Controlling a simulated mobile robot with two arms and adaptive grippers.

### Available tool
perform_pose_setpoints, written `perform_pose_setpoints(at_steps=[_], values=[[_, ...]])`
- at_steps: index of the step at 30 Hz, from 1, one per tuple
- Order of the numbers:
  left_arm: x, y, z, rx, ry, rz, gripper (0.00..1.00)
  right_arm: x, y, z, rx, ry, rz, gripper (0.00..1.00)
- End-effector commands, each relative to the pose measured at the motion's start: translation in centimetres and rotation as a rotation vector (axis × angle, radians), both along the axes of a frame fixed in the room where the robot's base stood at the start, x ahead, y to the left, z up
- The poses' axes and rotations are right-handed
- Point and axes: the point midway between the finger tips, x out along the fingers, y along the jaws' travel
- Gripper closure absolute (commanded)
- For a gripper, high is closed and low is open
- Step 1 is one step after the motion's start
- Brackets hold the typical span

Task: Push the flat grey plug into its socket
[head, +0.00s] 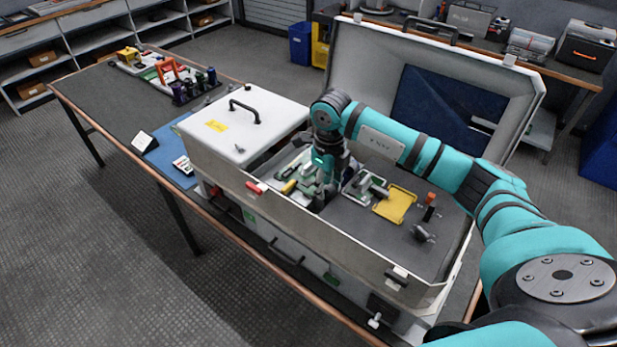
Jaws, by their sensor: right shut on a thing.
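My right arm reaches in from the right, over the open grey case. Its gripper (322,198) points down among the small parts inside the case, close behind the front wall. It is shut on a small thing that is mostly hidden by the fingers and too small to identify. I cannot make out the flat grey plug for certain. Green and white socket boards (357,191) lie beside the gripper, with a grey piece (377,191) on the right one. Which one is the plug's socket I cannot tell. My left gripper is not in view.
A yellow tray (395,204), a red-topped part (430,198) and a grey fitting (422,234) lie right of the gripper. The case's front wall (330,243) and white-lidded box (243,130) stand close. The raised lid (440,95) is behind. Coloured parts sit on the far bench.

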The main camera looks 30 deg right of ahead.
Motion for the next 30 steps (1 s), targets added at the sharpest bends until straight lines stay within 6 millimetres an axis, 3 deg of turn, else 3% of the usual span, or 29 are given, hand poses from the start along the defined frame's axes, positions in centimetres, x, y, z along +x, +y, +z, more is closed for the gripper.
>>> perform_pose_setpoints(at_steps=[30], values=[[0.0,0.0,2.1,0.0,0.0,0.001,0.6,0.0,0.0,3.6,0.0,-0.001,0.0,0.97]])
